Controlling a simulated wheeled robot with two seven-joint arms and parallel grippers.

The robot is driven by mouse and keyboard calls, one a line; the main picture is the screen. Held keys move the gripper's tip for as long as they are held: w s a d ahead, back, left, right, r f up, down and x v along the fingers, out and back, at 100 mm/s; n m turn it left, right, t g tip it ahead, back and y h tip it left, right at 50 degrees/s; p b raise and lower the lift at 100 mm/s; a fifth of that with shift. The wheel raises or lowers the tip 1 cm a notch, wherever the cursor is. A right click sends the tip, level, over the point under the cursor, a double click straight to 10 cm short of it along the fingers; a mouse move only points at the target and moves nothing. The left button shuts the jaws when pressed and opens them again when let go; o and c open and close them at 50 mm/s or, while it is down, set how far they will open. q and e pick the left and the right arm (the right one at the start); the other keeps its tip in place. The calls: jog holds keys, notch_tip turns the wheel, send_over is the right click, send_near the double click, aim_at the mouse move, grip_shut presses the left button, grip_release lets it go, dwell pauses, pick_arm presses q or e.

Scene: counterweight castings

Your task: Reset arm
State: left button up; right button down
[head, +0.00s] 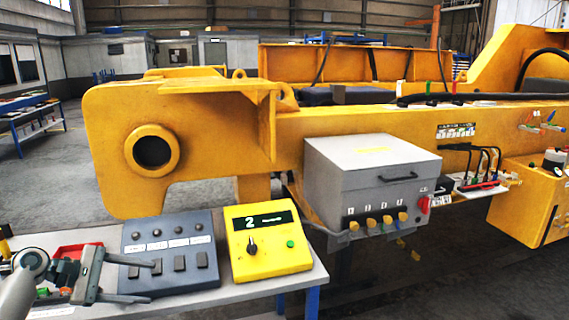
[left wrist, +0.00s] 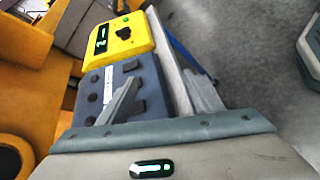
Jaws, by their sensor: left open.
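My left gripper (head: 151,281) is at the lower left of the head view, its jaws open and empty, fingers pointing right. It appears in front of the blue-grey control box (head: 199,235), which has several round knobs and dark rocker switches; whether it touches the box cannot be told. In the left wrist view the open fingers (left wrist: 163,78) reach up the picture, with the control box (left wrist: 128,72) beside and behind the left finger. My right gripper is not in view.
A yellow box (head: 268,262) with a display reading 2 stands right of the control box on a grey table (head: 308,277). A red tray (head: 82,250) lies behind the gripper. A large yellow casting (head: 215,115) and a grey cabinet (head: 370,170) stand behind the table.

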pick_arm(q)
jog(key=s+d+f+m+g+y, duration=0.1)
jog(key=s+d+f+m+y, duration=0.35)
jog(key=s+f, duration=0.7)
jog(key=s+d+f+m+g+y, duration=0.1)
jog(key=s+d+f+m+g, duration=0.1)
jog(key=s+d+f+m, duration=0.9)
jog(key=s+a+f+m+y, duration=0.1)
jog(key=s+f+y, duration=0.15)
jog(key=s, duration=0.75)
jog(key=s+a+f+m+y, duration=0.1)
jog(key=s+m+y, duration=0.15)
jog(key=s, duration=0.75)
jog(key=s+a+f+x, duration=0.1)
jog(key=s+x, duration=0.1)
jog(key=x, duration=1.1)
jog(key=s+x, duration=0.3)
jog(key=x, duration=1)
jog(key=s+a+f, duration=0.1)
jog(key=s+f, duration=1.3)
jog(key=f, duration=0.4)
jog(key=shift+s+a+f, duration=0.2)
jog(key=shift+s+a, duration=0.05)
